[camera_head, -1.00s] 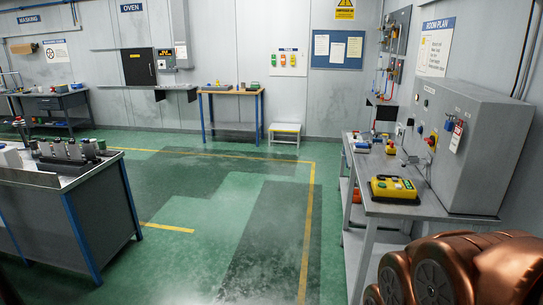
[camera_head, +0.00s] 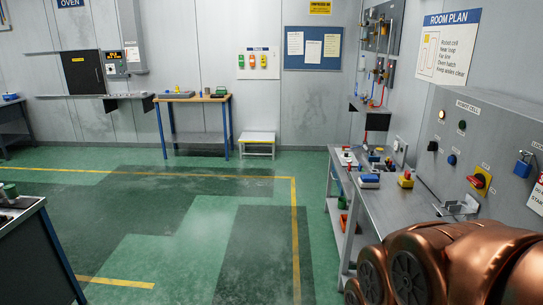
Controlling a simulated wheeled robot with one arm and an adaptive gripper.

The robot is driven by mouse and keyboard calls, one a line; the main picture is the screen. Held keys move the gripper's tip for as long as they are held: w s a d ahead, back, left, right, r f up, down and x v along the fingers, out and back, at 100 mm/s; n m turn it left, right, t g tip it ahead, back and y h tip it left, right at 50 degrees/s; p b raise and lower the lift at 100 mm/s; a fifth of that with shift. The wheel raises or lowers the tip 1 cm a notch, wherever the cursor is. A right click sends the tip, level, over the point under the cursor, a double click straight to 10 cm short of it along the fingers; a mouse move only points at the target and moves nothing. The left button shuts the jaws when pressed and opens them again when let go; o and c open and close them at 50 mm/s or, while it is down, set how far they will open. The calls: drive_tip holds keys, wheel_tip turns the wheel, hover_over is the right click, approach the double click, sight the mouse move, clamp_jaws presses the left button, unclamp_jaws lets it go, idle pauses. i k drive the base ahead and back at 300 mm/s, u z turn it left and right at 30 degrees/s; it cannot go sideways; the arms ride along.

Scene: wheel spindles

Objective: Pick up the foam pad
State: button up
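I cannot make out a foam pad for certain in this view. A wooden-topped table (camera_head: 208,98) with blue legs stands against the back wall. Copper-coloured rounded links of my own arm fill the lower right corner. My gripper is not in view.
A grey bench (camera_head: 378,203) on the right holds small switches and a grey control cabinet (camera_head: 490,150). A dark bench (camera_head: 38,260) stands at lower left. A low step stool (camera_head: 257,143) is by the back wall. The green floor between is clear.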

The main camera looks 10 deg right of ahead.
sight(365, 181)
drive_tip(key=z, duration=0.15)
drive_tip(key=i, duration=1.4)
drive_tip(key=z, duration=0.15)
